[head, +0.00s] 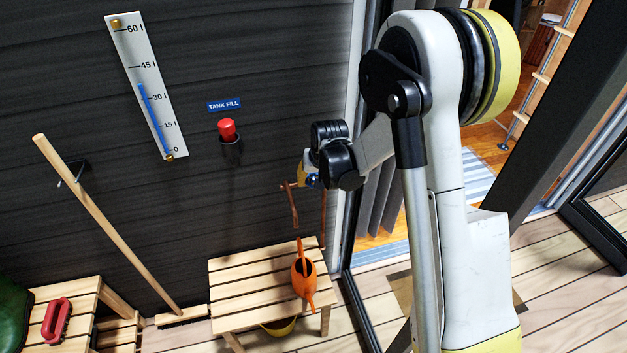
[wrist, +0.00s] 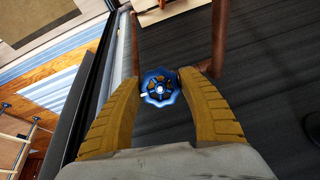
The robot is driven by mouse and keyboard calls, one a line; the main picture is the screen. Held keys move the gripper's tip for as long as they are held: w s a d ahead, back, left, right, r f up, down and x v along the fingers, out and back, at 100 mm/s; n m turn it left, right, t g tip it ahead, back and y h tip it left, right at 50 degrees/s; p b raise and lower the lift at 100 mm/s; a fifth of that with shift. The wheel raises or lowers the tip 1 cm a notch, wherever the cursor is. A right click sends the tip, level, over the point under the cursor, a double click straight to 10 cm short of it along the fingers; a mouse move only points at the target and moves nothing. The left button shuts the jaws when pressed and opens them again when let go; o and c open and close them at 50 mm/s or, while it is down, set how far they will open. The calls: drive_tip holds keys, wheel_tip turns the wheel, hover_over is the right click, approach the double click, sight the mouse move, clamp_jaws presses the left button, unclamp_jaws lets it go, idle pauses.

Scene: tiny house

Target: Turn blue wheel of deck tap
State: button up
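The blue wheel (wrist: 160,88) of the tap lies between the two yellow-brown fingers of my gripper (wrist: 160,76) in the wrist view. Both fingertips sit close against the wheel's left and right edges, with no clear gap on either side. A small white mark shows on the wheel's left side. In the head view a bit of the blue wheel (head: 313,181) shows below the black wrist, and my gripper (head: 304,177) is mostly hidden there. The copper-brown pipe (head: 292,206) of the tap hangs down in front of the dark wall.
An orange watering can (head: 304,277) stands on a slatted wooden bench (head: 245,293) below the tap. A red button (head: 227,130) under a "TANK FILL" sign and a level gauge (head: 146,85) are on the wall. A broom (head: 110,230) leans at left. A doorway opens at right.

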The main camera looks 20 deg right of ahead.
drive_tip(key=n, duration=0.3)
drive_tip(key=shift+h+b, duration=0.35)
drive_tip(key=shift+h, duration=0.05)
drive_tip(key=shift+n+h+b, duration=0.3)
drive_tip(key=shift+n+h, duration=0.1)
drive_tip(key=shift+n, duration=1.3)
drive_tip(key=o, duration=1.2)
drive_tip(key=v, duration=1.2)
